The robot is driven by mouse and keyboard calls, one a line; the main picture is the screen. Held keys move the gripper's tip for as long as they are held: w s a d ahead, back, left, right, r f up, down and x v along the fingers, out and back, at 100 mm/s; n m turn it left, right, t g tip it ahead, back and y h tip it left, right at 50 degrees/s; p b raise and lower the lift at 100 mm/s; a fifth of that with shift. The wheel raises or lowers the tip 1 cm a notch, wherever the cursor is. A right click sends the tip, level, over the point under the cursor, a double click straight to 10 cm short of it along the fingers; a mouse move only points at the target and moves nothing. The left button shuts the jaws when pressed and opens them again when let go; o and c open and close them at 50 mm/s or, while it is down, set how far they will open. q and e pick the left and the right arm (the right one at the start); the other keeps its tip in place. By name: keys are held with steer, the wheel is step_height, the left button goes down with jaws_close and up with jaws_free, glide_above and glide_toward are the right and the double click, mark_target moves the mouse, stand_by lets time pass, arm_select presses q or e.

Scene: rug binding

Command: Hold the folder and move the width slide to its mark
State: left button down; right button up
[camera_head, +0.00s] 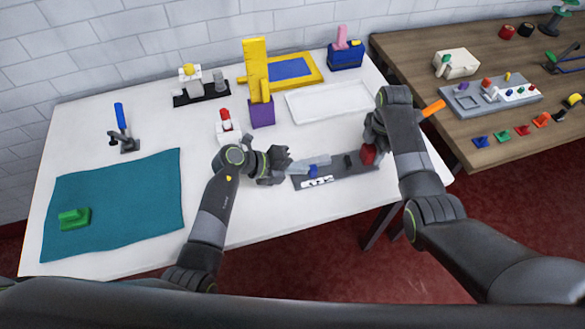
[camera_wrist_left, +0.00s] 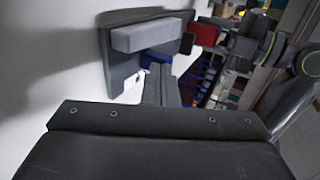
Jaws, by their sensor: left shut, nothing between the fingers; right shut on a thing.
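The folder (camera_head: 345,177) is a dark grey plate near the table's front edge. It carries a light grey bar (camera_wrist_left: 150,35), a small blue slide (camera_head: 313,171) and white marks (camera_head: 317,181). A red block (camera_head: 368,154) is at its right end. My right gripper (camera_head: 371,148) is shut on this red block, its fingertips partly hidden. My left gripper (camera_head: 289,166) is shut and empty at the folder's left end. In the left wrist view its closed fingers (camera_wrist_left: 161,90) point at the blue slide (camera_wrist_left: 155,61); I cannot tell whether they touch.
A white tray (camera_head: 290,107), a purple block with a yellow top (camera_head: 262,113) and a red-and-white piece (camera_head: 228,130) stand behind. A teal cloth (camera_head: 130,205) with a green block (camera_head: 74,218) lies left. A wooden table (camera_head: 480,60) stands right.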

arm_select(q)
steer(key=shift+w+d, duration=0.2)
steer(key=shift+d, duration=0.45)
steer(key=shift+w+d, duration=0.2)
steer(key=shift+d, duration=0.4)
steer(key=shift+a, duration=0.2)
arm_select(e)
steer(key=shift+a, duration=0.1)
arm_select(q)
steer(key=shift+s+a, duration=0.15)
steer(key=shift+a, duration=0.1)
steer(key=a, duration=0.1)
steer(key=s+a, duration=0.1)
steer(key=a, duration=0.1)
steer(key=v, duration=1)
steer(key=x, duration=0.8)
steer(key=r+x, duration=0.1)
steer(key=x, duration=0.3)
steer(key=shift+d, duration=0.4)
steer(key=shift+w+d, duration=0.25)
steer(key=shift+d, duration=0.3)
